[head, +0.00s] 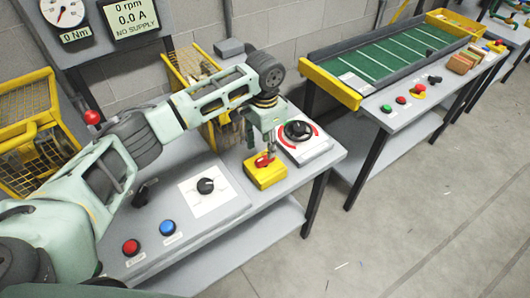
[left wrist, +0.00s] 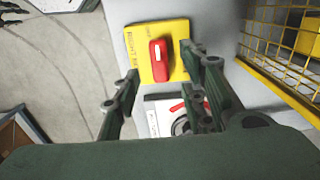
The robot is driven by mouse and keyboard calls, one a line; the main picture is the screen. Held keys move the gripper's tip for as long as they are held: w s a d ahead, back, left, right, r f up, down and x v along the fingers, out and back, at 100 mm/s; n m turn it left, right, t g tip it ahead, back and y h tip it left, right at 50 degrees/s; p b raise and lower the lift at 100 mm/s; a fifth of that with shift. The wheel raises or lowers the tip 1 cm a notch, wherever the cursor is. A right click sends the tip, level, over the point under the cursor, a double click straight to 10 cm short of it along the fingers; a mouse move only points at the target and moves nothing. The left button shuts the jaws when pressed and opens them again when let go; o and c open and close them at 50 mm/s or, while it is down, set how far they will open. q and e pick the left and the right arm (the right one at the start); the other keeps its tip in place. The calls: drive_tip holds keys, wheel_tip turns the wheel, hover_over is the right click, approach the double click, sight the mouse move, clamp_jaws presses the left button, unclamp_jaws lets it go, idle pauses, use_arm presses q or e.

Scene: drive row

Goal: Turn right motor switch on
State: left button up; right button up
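The right motor switch is a yellow box (head: 264,178) with a red rotary handle (head: 264,160), near the front right of the grey bench. In the left wrist view the yellow plate (left wrist: 142,67) has partly legible lettering beginning "RIGHT", and the red handle (left wrist: 158,62) runs lengthwise up the picture. My left gripper (head: 268,148) points down just over the handle. In the left wrist view its fingers (left wrist: 160,64) are apart, one each side of the handle, with visible gaps. My right gripper is not in view.
A white panel with a black knob and red arc (head: 298,131) is close behind the switch. A second knob panel (head: 206,187), a red button (head: 131,247) and a blue button (head: 167,227) are on the bench. The display (head: 131,17) reads "NO SUPPLY". A yellow cage (head: 190,65) stands behind.

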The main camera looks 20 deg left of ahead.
sight(265, 158)
use_arm(q)
drive_tip(key=shift+f+p, duration=0.3)
drive_tip(key=shift+f, duration=2.05)
drive_tip(key=shift+c, duration=0.3)
clamp_jaws()
